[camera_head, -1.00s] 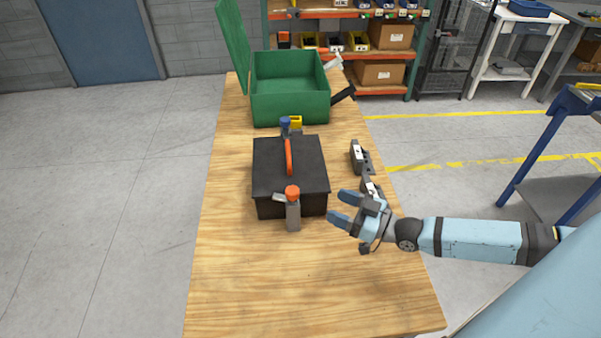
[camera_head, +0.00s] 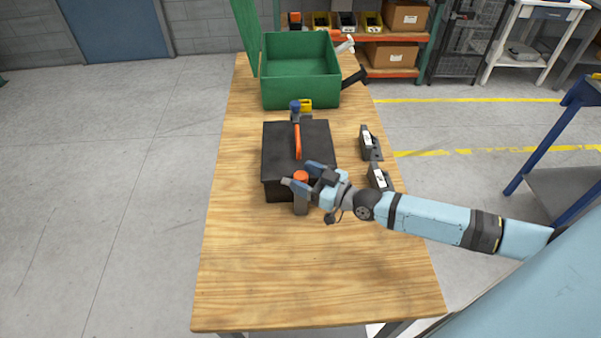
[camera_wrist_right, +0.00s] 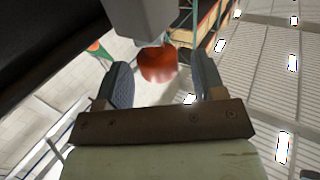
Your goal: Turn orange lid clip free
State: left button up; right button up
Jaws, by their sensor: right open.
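The orange clip (camera_head: 301,177) sits on a grey post (camera_head: 300,202) at the near side of the black box (camera_head: 270,158). The box is shut and has an orange handle (camera_head: 298,142) on its lid. My right gripper (camera_head: 302,176) is open, with one finger on each side of the orange clip. In the right wrist view the orange clip (camera_wrist_right: 158,64) shows between the two open fingers (camera_wrist_right: 163,84), with gaps at both sides. A blue clip (camera_head: 295,106) stands at the far side of the box. My left gripper is not in view.
A green open bin (camera_head: 300,92) stands behind the box. Dark grey fixtures (camera_head: 371,143) lie on the table (camera_head: 320,280) to the right, one close to my right wrist. The table's near part and left strip are clear.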

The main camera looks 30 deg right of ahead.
jog(key=shift+x, duration=0.75)
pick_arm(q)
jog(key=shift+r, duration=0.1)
pick_arm(e)
jog(key=c, duration=0.9)
jog(key=n+g+y+b, duration=0.2)
jog(key=n+y+b, duration=0.1)
jog(key=b, duration=1)
jog(key=shift+w+f+g+y, duration=0.1)
jog(key=shift+g+y, duration=0.3)
jog(key=shift+r+n+g+y+b, duration=0.2)
jog(key=shift+n+g+y+b, duration=0.3)
jog(key=shift+b, duration=0.5)
jog(key=shift+n+g+y+b, duration=0.3)
jog(key=shift+b, duration=0.2)
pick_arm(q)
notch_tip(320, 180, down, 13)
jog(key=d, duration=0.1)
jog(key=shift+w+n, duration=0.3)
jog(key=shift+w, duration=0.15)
